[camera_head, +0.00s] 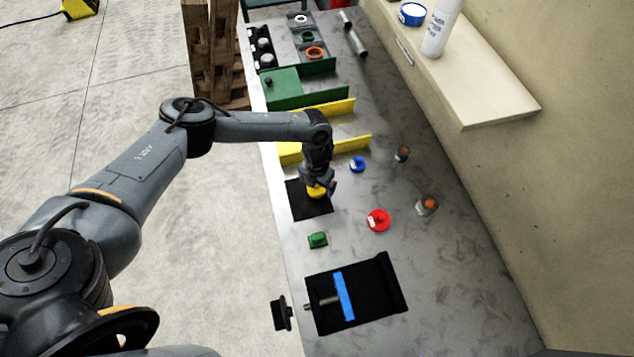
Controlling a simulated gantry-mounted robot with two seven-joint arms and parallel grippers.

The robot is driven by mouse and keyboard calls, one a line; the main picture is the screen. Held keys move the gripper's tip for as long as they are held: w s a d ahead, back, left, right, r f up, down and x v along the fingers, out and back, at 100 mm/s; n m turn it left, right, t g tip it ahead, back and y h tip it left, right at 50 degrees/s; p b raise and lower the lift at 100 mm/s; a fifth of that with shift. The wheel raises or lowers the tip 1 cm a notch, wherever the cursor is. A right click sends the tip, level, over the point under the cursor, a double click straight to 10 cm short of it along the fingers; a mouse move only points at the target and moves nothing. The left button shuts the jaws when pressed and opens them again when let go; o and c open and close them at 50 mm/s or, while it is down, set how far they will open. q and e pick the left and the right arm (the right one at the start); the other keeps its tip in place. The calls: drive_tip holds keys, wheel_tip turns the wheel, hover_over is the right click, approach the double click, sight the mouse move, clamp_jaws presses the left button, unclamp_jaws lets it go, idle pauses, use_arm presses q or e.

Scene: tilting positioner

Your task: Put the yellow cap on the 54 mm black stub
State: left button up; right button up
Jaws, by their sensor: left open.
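The yellow cap (317,191) is at the fingers of my left gripper (318,186), over a small black pad (311,206) on the grey bench. My left gripper points down with its jaws open around or just above the cap; I cannot tell whether they touch it. I cannot make out a black stub marked 54 mm; anything directly beneath the cap is hidden by it and the gripper. My right gripper is not in view.
A red cap (378,220), a blue cap (358,164) and a green piece (318,240) lie nearby. Two grey pieces with orange-brown tops (427,205) stand to the right. A black plate with a blue bar (344,296) is in front. Yellow rails (345,143) stand behind.

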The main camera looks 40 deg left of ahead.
use_arm(q)
wheel_tip(320, 180, up, 10)
drive_tip(key=shift+f+b, duration=0.1)
drive_tip(key=shift+b, duration=0.3)
drive_tip(key=shift+d+r, duration=0.1)
drive_tip(key=shift+r, duration=0.3)
drive_tip(key=s+d+n+t+h+p, duration=0.1)
drive_tip(key=s+d+t+h+p, duration=0.15)
drive_tip(key=d, duration=1.55)
drive_tip(key=s+d+r+n+t+h+p, duration=0.35)
drive_tip(key=d+r+n, duration=0.5)
drive_tip(key=d, duration=0.35)
drive_tip(key=s+a+r+n+g+y+p, duration=0.1)
drive_tip(key=s+a+r+n+y+p, duration=0.1)
drive_tip(key=s+a+n, duration=0.5)
drive_tip(key=s+a+r+n+g+y+p, duration=0.1)
drive_tip(key=s+a+r+n+y+p, duration=0.1)
drive_tip(key=s+a+n, duration=0.6)
drive_tip(key=a+n+y, duration=0.1)
drive_tip(key=a+n, duration=0.5)
drive_tip(key=n, duration=0.1)
drive_tip(key=shift+s+a+r+n+y, duration=0.2)
drive_tip(key=shift+s+n+y, duration=0.05)
drive_tip(key=shift+n+y, duration=0.15)
